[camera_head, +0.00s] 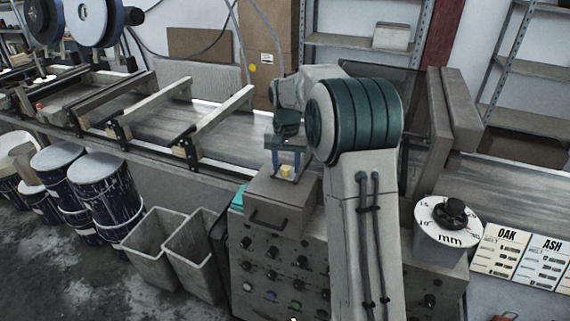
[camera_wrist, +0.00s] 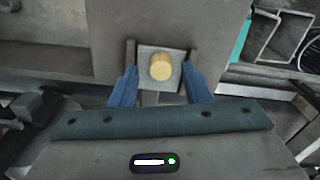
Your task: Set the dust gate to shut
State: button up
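A short round yellow knob (camera_head: 285,171) stands on a small pale square block on top of a grey box with a front handle (camera_head: 268,217); I take this to be the dust gate's control, but no label shows. In the wrist view the knob (camera_wrist: 161,67) and its pale block (camera_wrist: 146,55) sit between my blue fingertips. My gripper (camera_head: 287,164) points down over the box. Its fingers are apart, one on each side of the block, with narrow gaps. I cannot tell the finger height exactly or whether the gate is open or shut.
The grey control panel (camera_head: 270,268) with several knobs and coloured buttons is below the box. A white mm dial (camera_head: 447,221) and OAK and ASH cards (camera_head: 501,249) are to the right. Grey bins (camera_head: 152,247) and paint drums (camera_head: 103,189) stand left, before the conveyor (camera_head: 160,122).

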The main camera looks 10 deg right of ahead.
aim_at(286, 168)
jog(key=shift+a, duration=0.15)
notch_tip(286, 168, up, 14)
dwell(0.5)
jog(key=shift+f, duration=0.1)
jog(key=s+a+n+t, duration=0.2)
jog(key=s, duration=1.3)
jog(key=s+f+n, duration=0.1)
jog(key=s+f, duration=0.4)
jog(key=s, duration=0.3)
jog(key=s+f+n+t, duration=0.1)
jog(key=s+f, duration=0.4)
jog(key=s, duration=0.4)
jog(key=shift+a+n, duration=0.4)
jog(key=shift+a, duration=0.05)
dwell(0.8)
